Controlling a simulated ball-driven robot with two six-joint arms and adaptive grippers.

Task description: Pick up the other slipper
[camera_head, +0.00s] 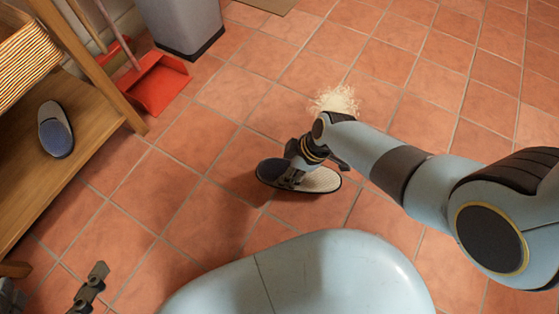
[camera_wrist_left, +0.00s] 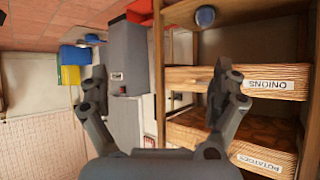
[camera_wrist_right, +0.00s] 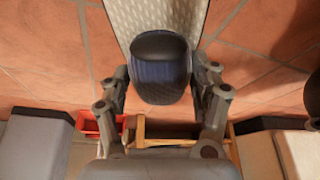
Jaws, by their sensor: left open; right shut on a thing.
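One slipper (camera_head: 319,180), with a dark blue toe and a pale insole, is at or just above the tiled floor; I cannot tell if it touches. My right gripper (camera_head: 298,176) is shut on it, with fingers on both sides of the blue toe (camera_wrist_right: 160,75) in the right wrist view. A matching slipper (camera_head: 55,134) lies on the wooden shelf at the left. My left gripper (camera_head: 92,286) is open and empty at the lower left, apart from both slippers. In the left wrist view its fingers (camera_wrist_left: 157,88) are spread wide before the shelf unit.
The wooden shelf (camera_head: 92,160) holds a wicker basket (camera_head: 25,55). A red dustpan (camera_head: 158,84) and grey bin (camera_head: 183,22) stand beside it. Crates marked onions (camera_wrist_left: 200,78) and potatoes (camera_wrist_left: 195,132) fill other shelves.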

